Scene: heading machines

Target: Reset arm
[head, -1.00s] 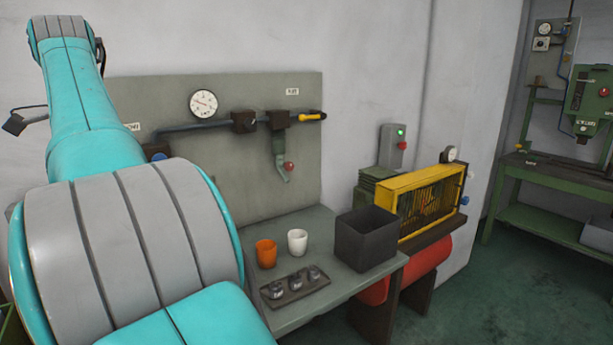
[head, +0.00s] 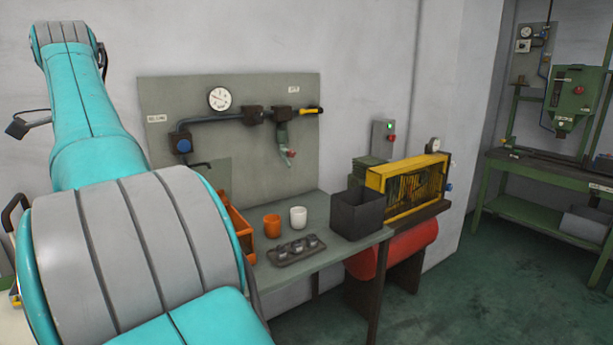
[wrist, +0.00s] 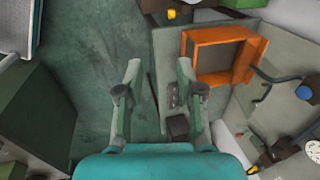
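My arm (head: 95,130) rises along the left side of the head view and hides part of the scene behind it. My gripper (wrist: 159,68) shows in the wrist view, with its two fingers spread wide apart. Nothing is held between them. It is above the scene, with floor and the edge of the grey bench below. The gripper itself cannot be made out in the head view.
The bench (head: 328,246) carries an orange cup (head: 272,226), a white cup (head: 298,217), a dark tray (head: 285,258) with small metal parts, a dark bin (head: 359,217) and an orange crate (head: 240,232), partly hidden. A yellow-guarded machine (head: 410,190) stands right. Green floor (head: 450,290) is clear.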

